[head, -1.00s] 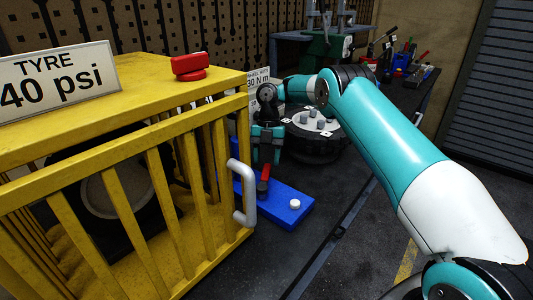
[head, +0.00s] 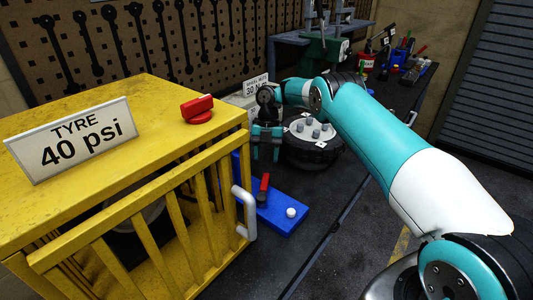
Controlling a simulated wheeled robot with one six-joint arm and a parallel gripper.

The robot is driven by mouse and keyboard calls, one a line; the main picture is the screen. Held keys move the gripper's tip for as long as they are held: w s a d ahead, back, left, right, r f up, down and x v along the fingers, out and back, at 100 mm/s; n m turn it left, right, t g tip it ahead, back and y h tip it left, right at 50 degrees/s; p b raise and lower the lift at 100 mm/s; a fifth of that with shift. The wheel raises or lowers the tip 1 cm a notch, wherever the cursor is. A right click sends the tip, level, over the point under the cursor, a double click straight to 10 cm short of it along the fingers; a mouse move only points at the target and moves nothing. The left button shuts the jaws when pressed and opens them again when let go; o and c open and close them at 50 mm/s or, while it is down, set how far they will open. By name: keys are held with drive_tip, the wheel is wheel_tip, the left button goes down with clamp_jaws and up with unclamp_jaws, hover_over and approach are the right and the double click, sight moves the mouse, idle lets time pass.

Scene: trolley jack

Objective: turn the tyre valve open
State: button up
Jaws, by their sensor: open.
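A blue block (head: 272,213) on the dark floor carries a red lever (head: 264,184) and a white round button (head: 291,212). A red handle (head: 198,108) sits on top of the yellow cage (head: 160,90). I cannot tell from the picture which red part is the tyre valve. A dark tyre (head: 121,250) shows partly behind the cage bars. My gripper (head: 266,158) points down, open and empty, just above and behind the red lever, and seems apart from it.
The cage has a grey side handle (head: 244,212) close to the blue block. A sign reading "TYRE 40 psi" (head: 75,140) stands on it. A wheel with studs (head: 312,145) lies right of my gripper. A bench (head: 395,85) with tools stands behind. Floor right of the block is clear.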

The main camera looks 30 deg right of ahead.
sight(264, 189)
drive_tip(key=shift+c, duration=0.5)
